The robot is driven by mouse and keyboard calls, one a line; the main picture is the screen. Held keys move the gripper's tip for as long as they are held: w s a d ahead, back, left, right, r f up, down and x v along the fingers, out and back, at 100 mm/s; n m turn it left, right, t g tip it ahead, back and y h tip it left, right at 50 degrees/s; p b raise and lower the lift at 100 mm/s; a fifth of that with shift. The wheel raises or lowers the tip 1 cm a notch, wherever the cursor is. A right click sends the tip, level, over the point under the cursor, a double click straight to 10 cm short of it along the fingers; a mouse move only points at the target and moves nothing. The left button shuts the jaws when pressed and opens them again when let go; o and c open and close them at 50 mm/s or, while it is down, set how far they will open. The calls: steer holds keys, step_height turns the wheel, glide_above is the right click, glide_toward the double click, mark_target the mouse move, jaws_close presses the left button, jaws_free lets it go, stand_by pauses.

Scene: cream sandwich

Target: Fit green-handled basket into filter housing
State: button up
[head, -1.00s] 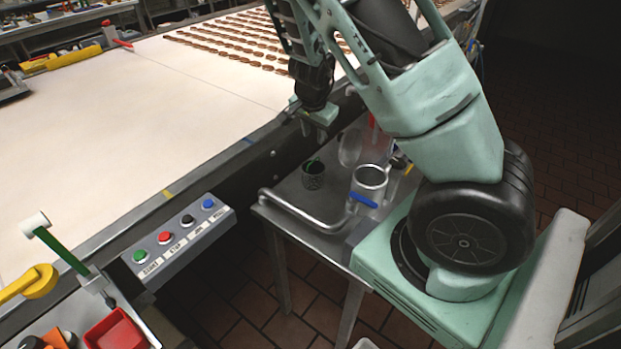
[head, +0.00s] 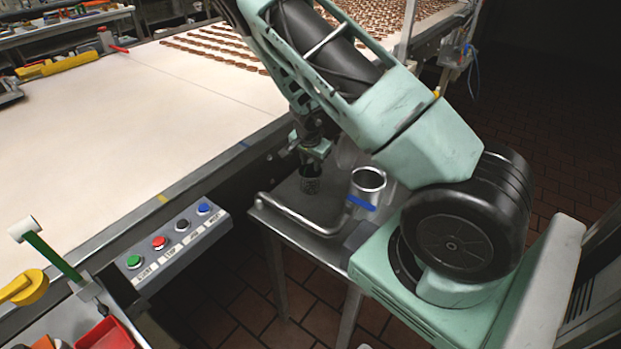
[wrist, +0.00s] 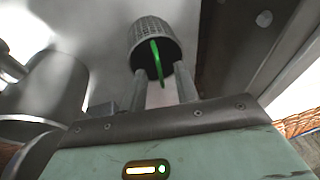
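The dark mesh basket (head: 311,186) stands on the small metal side table, left of the filter housing (head: 368,181). The housing is an open-topped metal cylinder with a blue lever (head: 361,203) on its front. My gripper (head: 313,168) is just above the basket. In the wrist view the perforated basket (wrist: 150,32) is ahead of my gripper (wrist: 161,73), and its green handle (wrist: 157,60) shows between the two fingers. The fingers are apart, and no grip on the handle shows. A metal cylinder, likely the housing (wrist: 52,85), is at the left of that view.
A bent metal pipe (head: 290,214) runs along the table's front edge from the housing. The conveyor (head: 150,110) borders the table on the left. A button panel (head: 180,240) is on the conveyor's near side.

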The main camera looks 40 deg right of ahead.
steer(key=shift+f, duration=0.2)
jaws_close()
